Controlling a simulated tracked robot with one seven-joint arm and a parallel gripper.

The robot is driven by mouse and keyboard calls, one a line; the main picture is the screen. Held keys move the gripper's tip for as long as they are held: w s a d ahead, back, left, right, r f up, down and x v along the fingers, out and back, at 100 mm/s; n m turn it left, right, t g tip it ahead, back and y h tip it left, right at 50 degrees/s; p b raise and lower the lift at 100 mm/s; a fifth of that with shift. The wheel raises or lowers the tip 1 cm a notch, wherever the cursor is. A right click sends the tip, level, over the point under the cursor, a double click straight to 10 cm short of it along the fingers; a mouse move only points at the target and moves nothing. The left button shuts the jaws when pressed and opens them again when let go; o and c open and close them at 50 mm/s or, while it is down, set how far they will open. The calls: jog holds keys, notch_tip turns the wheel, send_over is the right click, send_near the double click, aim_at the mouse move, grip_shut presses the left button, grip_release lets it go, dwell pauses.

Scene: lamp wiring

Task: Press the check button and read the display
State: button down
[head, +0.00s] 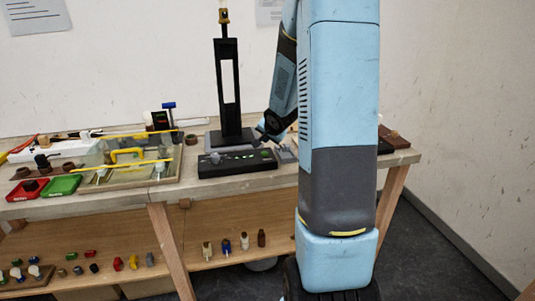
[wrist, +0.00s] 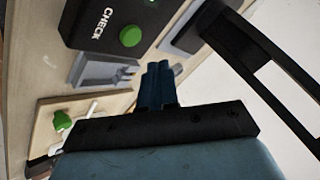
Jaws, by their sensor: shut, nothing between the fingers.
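The black check box (head: 236,163) lies near the front edge of the bench, with a row of small lights on top. In the wrist view, its round green check button (wrist: 131,36) sits beside the white word CHECK; it also shows in the head view (head: 265,154). My gripper (wrist: 158,72) is shut and empty, its dark blue fingers together. In the head view my gripper is small and dark above the box's right end. No readable display text shows.
A tall black lamp stand (head: 228,90) rises behind the box. A grey slotted fixture (wrist: 100,72) lies beside it. A tray with yellow-handled parts (head: 130,170) and red and green bins (head: 62,185) are at left. Several small parts stand on the lower shelf (head: 220,259).

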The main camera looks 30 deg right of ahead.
aim_at(266, 154)
jog(key=shift+f, duration=1.4)
jog(key=shift+w+f, duration=0.1)
jog(key=shift+f, duration=0.6)
dwell(1.8)
jog(key=shift+r, duration=0.8)
jog(key=shift+r, duration=2.5)
